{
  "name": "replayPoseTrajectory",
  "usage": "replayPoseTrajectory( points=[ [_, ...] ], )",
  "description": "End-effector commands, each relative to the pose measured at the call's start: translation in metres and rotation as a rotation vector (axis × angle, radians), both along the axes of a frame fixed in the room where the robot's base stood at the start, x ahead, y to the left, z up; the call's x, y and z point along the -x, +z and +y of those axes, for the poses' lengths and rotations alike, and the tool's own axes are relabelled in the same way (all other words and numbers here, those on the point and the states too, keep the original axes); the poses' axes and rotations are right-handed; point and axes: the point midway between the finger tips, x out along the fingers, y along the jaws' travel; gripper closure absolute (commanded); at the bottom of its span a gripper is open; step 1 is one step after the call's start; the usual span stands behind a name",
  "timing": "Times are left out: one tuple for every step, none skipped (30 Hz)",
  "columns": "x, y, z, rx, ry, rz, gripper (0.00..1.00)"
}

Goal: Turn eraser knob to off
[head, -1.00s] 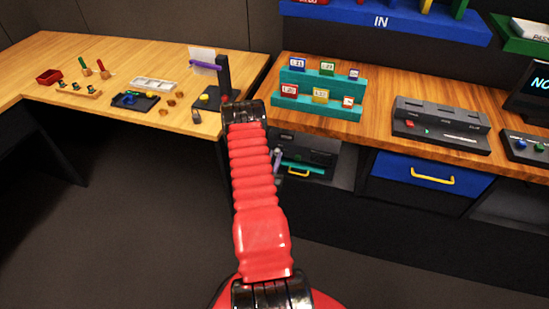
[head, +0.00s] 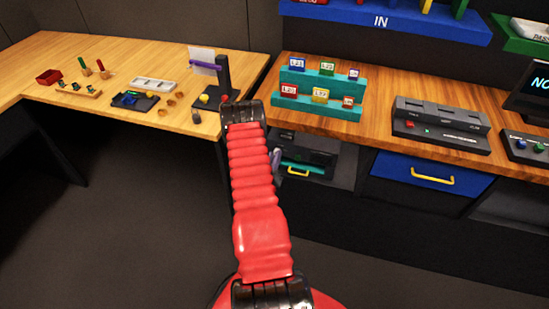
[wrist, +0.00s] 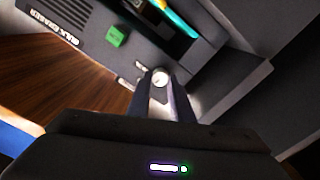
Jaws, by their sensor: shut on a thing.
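The bulk eraser (wrist: 85,25) is a dark grey unit with white lettering in the wrist view. In the head view the eraser (head: 318,158) stands in the open bay under the wooden counter. Its small round pale knob (wrist: 160,76) shows at the fingertips in the wrist view. My gripper (wrist: 161,88) is shut on the knob, one dark finger on each side. The knob's pointer direction is too small and bright to read. In the head view, my red arm hides most of my gripper and the knob.
A green block-like button (wrist: 116,36) and a teal strip (wrist: 178,18) are on the eraser near the knob. The bay's grey wall (wrist: 240,85) is close on the right. A blue drawer (head: 420,180) with a yellow handle is beside the bay in the head view.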

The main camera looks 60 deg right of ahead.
Motion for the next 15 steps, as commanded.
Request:
replayPoseTrajectory(
  points=[
    [-0.0028,-0.0006,0.0022,0.005,0.008,0.038,1.0],
    [-0.003,-0.0007,0.0022,0.008,0.008,0.06,1.0],
    [-0.0031,-0.0007,0.0022,0.014,0.009,0.09,1.0],
    [-0.0032,-0.0008,0.0023,0.017,0.009,0.112,1.0],
    [-0.0033,-0.0009,0.0023,0.02,0.009,0.132,1.0],
    [-0.0035,-0.001,0.0024,0.024,0.009,0.157,1.0],
    [-0.0036,-0.001,0.0024,0.026,0.01,0.174,1.0],
    [-0.0037,-0.0011,0.0024,0.029,0.01,0.191,1.0],
    [-0.0038,-0.0012,0.0025,0.032,0.01,0.21,1.0],
    [-0.0039,-0.0012,0.0025,0.034,0.01,0.223,1.0],
    [-0.004,-0.0013,0.0025,0.036,0.01,0.234,1.0],
    [-0.0042,-0.0014,0.0026,0.038,0.011,0.248,1.0],
    [-0.0042,-0.0014,0.0026,0.04,0.011,0.257,1.0],
    [-0.0043,-0.0015,0.0026,0.04,0.011,0.263,1.0],
    [-0.0044,-0.0015,0.0027,0.042,0.011,0.272,1.0]
  ],
)
